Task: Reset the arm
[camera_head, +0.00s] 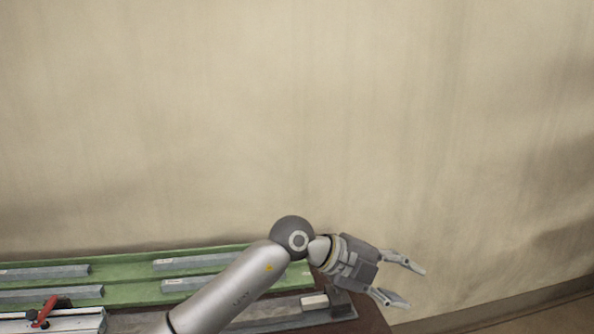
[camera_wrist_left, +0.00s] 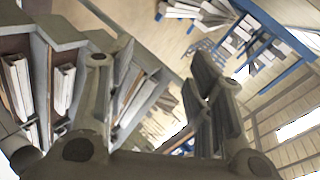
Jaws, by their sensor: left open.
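My left arm reaches in from the bottom of the head view, across the right part of the bench. My left gripper (camera_head: 414,288) is open and empty, with its two fingers spread apart and pointing right, past the bench's right end. In the left wrist view the fingers of the left gripper (camera_wrist_left: 155,72) stand apart with nothing between them. My right gripper is in neither view.
A green bench surface (camera_head: 130,273) holds several grey profiles (camera_head: 45,272). A red-handled clamp (camera_head: 45,312) is at lower left. A beige wall stands behind. The wrist view shows a grey rack (camera_wrist_left: 62,32) and a blue-framed rack (camera_wrist_left: 270,22) with long pieces.

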